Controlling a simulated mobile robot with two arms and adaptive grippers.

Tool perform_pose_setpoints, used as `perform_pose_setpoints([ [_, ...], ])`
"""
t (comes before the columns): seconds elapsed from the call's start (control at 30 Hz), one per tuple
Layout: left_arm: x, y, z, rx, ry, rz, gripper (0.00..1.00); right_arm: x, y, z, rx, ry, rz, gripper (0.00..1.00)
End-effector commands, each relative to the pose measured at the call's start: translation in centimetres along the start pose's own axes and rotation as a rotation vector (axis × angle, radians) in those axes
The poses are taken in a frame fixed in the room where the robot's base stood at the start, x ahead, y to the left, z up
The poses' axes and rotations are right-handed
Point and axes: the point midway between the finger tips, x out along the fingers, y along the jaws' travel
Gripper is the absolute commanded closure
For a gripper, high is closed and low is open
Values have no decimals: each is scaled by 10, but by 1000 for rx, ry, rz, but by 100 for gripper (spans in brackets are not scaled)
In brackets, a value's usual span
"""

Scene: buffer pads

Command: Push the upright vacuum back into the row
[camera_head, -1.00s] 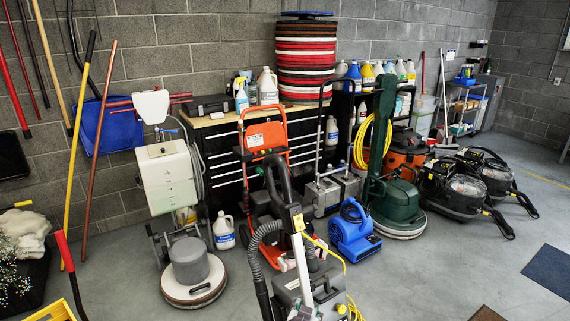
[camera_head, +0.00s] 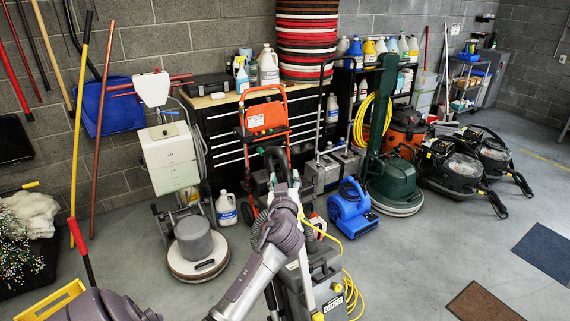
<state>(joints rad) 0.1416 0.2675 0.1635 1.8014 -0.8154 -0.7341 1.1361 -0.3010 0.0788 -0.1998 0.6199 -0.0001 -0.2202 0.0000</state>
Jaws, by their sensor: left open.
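The upright vacuum (camera_head: 322,278) stands at the bottom centre of the head view, forward of the row of machines. It has a grey body, a ribbed hose and a pale upright tube. A yellow cord trails at its right side. My left arm comes in from the bottom left and partly covers the vacuum's handle and hose. My left gripper (camera_head: 279,172) is at the upper handle and is open. The dark fingers overlap the dark handle, so I cannot tell whether they touch. My right gripper is not in view.
A floor machine (camera_head: 188,245) stands left of the vacuum. A blue blower (camera_head: 350,208) and a green floor machine (camera_head: 394,182) stand to the right. Open floor lies at the right, with mats.

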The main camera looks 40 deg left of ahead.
Motion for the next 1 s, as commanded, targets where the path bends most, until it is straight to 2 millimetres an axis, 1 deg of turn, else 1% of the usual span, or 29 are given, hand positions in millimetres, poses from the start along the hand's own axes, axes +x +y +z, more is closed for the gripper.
perform_pose_setpoints([
  [0.03, 10, 1, -4, 3, 0, -1, 48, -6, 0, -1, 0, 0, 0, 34],
  [0.1, 22, 1, -3, 2, 0, 0, 48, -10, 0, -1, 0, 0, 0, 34],
  [0.2, 36, 1, -2, 2, 0, 0, 48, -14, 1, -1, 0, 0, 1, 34],
  [0.3, 45, 1, -1, 1, -1, 1, 48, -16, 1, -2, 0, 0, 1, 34],
  [0.47, 53, 0, 1, 0, -2, 0, 48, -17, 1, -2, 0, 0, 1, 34],
  [0.73, 54, 0, 1, 0, -1, 1, 48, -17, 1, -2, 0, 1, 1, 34],
  [0.97, 53, 0, 1, 0, -1, 1, 87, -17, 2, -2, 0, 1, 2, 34],
  [1.0, 53, 0, 1, 0, -2, 1, 93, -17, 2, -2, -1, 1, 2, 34],
])
